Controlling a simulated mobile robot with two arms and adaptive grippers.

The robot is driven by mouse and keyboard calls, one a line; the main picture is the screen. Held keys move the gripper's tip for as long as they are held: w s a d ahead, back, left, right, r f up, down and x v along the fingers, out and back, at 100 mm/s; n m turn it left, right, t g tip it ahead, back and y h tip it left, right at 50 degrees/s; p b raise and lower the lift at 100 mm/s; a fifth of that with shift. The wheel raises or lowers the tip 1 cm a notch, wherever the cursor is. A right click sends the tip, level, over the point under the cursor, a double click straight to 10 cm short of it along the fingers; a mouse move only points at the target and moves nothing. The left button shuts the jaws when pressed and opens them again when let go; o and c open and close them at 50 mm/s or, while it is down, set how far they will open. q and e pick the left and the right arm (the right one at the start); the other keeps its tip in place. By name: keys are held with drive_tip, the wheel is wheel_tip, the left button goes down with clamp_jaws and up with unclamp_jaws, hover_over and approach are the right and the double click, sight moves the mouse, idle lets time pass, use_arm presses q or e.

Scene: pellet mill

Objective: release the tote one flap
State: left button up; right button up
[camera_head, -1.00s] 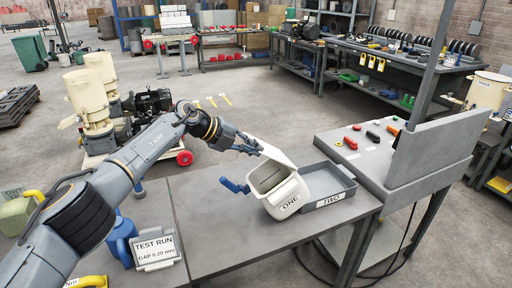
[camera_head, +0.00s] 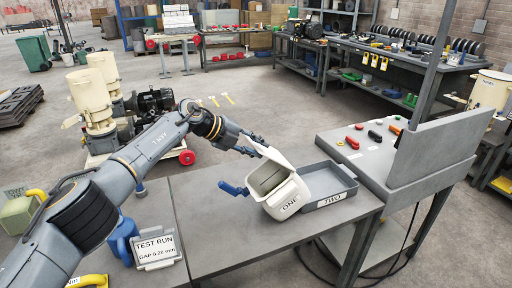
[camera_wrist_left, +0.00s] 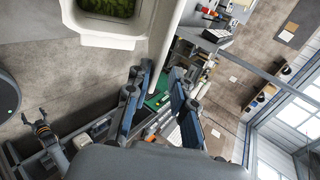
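The white tote one (camera_head: 288,198), labelled ONE, stands tilted on the grey table with its flap (camera_head: 276,157) raised. In the left wrist view, green pellets lie in the tote (camera_wrist_left: 150,43), and the flap (camera_wrist_left: 165,58) runs down between my fingers. My left gripper (camera_head: 253,145) is at the flap's upper outer end. In the left wrist view, my left gripper (camera_wrist_left: 160,88) has its fingers apart, one on each side of the flap; whether either touches is unclear.
A blue handle (camera_head: 232,188) sticks out left of the tote. The grey tray two (camera_head: 345,196) stands right behind it. A control console (camera_head: 366,158) is to the right. A TEST RUN sign (camera_head: 156,248) and blue jug (camera_head: 122,238) are at left.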

drive_tip(key=shift+a, duration=0.3)
use_arm(q)
drive_tip(key=shift+w+d+r+p, duration=0.1)
drive_tip(key=shift+d+r+p, duration=0.1)
drive_tip(key=shift+r+p, duration=0.75)
drive_tip(key=shift+w+d+r+p, duration=0.15)
drive_tip(key=shift+r+p, duration=0.4)
drive_tip(key=shift+r, duration=0.6)
drive_tip(key=shift+s+d+r+p, duration=0.1)
drive_tip(key=shift+d+r+p, duration=0.15)
drive_tip(key=shift+r+p, duration=0.6)
drive_tip(key=shift+w+d+r+p, duration=0.15)
drive_tip(key=shift+r+p, duration=0.1)
drive_tip(key=shift+r, duration=0.4)
drive_tip(key=shift+s+d+r+p, duration=0.1)
drive_tip(key=shift+r+p, duration=0.1)
drive_tip(key=shift+r, duration=0.45)
use_arm(e)
drive_tip(key=shift+d+r, duration=0.25)
drive_tip(key=shift+r, duration=1.15)
drive_tip(key=shift+d+r, duration=0.2)
drive_tip(key=shift+r, duration=1.2)
drive_tip(key=shift+a+r, duration=0.15)
drive_tip(key=shift+r, duration=0.05)
